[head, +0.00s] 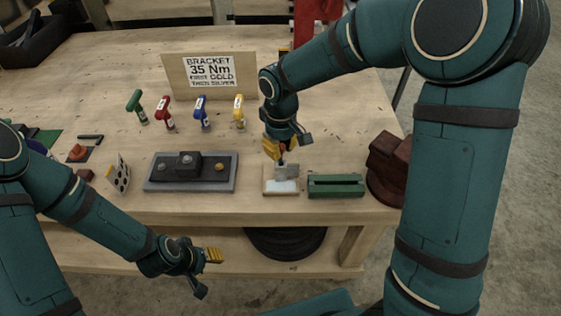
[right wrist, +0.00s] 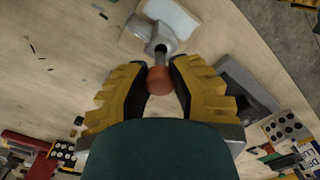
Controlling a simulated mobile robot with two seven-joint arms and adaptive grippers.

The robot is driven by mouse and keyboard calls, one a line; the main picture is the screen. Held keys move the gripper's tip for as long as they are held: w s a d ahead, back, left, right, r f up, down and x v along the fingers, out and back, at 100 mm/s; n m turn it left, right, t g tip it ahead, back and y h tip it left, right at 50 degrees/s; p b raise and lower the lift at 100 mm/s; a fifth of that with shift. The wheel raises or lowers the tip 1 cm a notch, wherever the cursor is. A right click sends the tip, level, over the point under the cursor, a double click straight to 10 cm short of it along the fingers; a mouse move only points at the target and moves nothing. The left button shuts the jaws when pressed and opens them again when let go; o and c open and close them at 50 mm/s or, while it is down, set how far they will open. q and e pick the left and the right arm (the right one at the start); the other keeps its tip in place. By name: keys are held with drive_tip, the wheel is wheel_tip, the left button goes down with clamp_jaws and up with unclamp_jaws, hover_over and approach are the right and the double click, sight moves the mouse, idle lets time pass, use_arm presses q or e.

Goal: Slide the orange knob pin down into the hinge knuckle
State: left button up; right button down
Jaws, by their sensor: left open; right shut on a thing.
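The orange knob pin (right wrist: 159,82) is between the yellow-and-black fingers of my right gripper (right wrist: 158,92), which is shut on its knob. In the head view only a bit of orange (head: 284,147) shows at the right gripper (head: 284,143). The grey hinge knuckle (right wrist: 158,38) lies just beyond the knob, with a dark round opening in line with the pin. In the head view the hinge (head: 287,172) stands right below the right gripper. I cannot tell how far the pin's tip is in the knuckle. My left gripper (head: 208,271) is open and empty, in front of the table.
The hinge sits on a light plate (head: 281,188) near the table's front edge. A green block (head: 336,186) and a dark red vise (head: 390,165) stand to its right. A grey bracket plate (head: 160,183) lies to its left. Several colored-handled tools (head: 202,113) stand behind.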

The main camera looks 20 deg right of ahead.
sight(281, 162)
drive_tip(key=shift+s+f, duration=0.1)
drive_tip(key=shift+f, duration=0.45)
wheel_tip(281, 162, down, 3)
drive_tip(key=shift+f+b, duration=0.15)
drive_tip(key=shift+b, duration=0.15)
